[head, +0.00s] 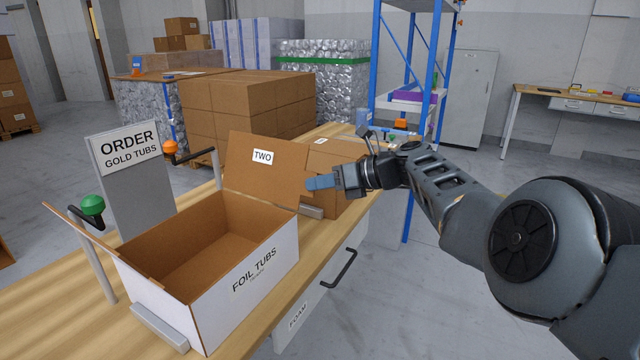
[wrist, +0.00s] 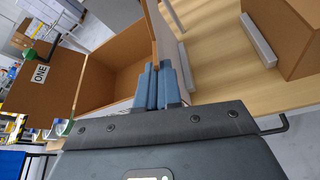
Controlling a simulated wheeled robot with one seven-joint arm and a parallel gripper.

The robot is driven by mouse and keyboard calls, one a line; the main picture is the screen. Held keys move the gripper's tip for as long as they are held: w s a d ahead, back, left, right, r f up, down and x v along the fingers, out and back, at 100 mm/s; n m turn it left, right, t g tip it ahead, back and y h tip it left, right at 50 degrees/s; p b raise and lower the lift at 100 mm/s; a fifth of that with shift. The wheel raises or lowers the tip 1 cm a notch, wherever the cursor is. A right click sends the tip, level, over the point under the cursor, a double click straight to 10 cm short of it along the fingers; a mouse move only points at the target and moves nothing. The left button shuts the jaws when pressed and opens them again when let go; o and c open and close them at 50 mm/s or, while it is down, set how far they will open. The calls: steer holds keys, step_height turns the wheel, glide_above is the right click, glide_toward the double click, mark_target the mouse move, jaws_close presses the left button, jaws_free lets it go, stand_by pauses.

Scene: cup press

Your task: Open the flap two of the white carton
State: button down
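The white carton (head: 230,287), labelled "FOIL TUBS", stands on the wooden bench with its top uncovered; its visible brown inside looks empty. Flap two (head: 280,180), with the label "TWO", stands up from the far end, tilted slightly outward. In the wrist view flap two (wrist: 154,25) shows nearly edge-on. Flap one (head: 85,240) leans outward at the near left end; its label shows in the wrist view (wrist: 38,90). My gripper (head: 320,183) is at flap two's right edge, blue fingers together with nothing seen between them. I cannot tell whether they touch the flap.
A post with a green knob (head: 92,205) stands beside flap one. An orange knob with a black arm (head: 170,147) is left of flap two. A grey "ORDER GOLD TUBS" sign (head: 130,165) stands behind the carton. A brown box (head: 335,160) sits behind flap two.

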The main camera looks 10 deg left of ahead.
steer(key=shift+a+f, duration=0.1)
steer(key=c, duration=1.3)
jaws_free()
steer(key=p+v, duration=0.7)
steer(key=v, duration=0.1)
